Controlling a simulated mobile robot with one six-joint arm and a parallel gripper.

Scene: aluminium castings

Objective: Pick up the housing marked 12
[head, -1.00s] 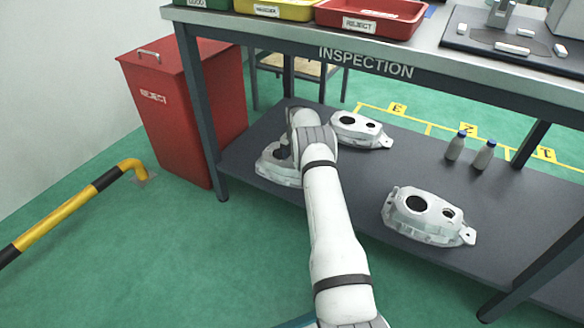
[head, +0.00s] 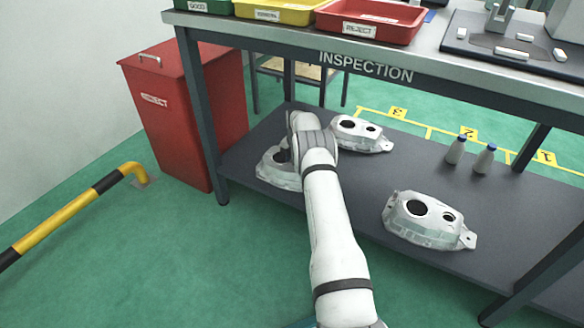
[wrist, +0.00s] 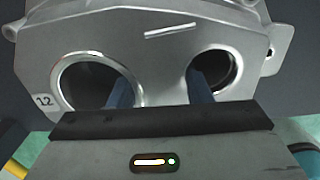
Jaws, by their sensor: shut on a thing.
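The grey cast housing with the label 12 (wrist: 98,24) fills the upper wrist view and shows two round bores. My gripper (wrist: 159,80) has one blue finger in each bore, shut on the wall between them. The fingertips are hidden inside the bores. In the head view this housing (head: 272,172) is at the left end of the lower shelf, partly hidden by my arm. Whether it touches the shelf is unclear. Two similar housings stand on that shelf, one behind (head: 360,133) and one at the right (head: 428,222); their numbers cannot be read.
The inspection bench (head: 440,75) spans above the lower shelf (head: 365,185), with a leg (head: 200,110) left of the held housing. A red reject bin (head: 190,110) stands left of that leg. Two bottles (head: 470,155) stand right on the shelf. A yellow-black rail (head: 75,208) is at left.

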